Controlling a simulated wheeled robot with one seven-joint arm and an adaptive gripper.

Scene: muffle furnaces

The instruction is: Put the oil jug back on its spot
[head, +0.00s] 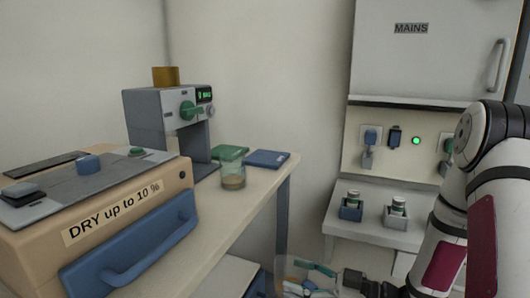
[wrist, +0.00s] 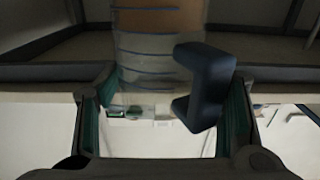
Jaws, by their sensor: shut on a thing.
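The oil jug (wrist: 150,50) fills the upper middle of the wrist view. It has a clear wall with blue lines, brownish contents and a dark blue handle (wrist: 205,85). My gripper (wrist: 165,115) has its green-padded fingers on either side, shut on the jug, with the handle near the right finger. In the head view my gripper (head: 318,279) is at the bottom edge, beside a clear part of the jug (head: 287,265); most of the jug is cut off there. I cannot tell which place is the jug's spot.
A bench (head: 255,186) holds a grey device (head: 160,124), a glass beaker (head: 233,178), a green pad (head: 229,153) and a blue pad (head: 267,159). A tan box (head: 130,225) labelled DRY stands at left.

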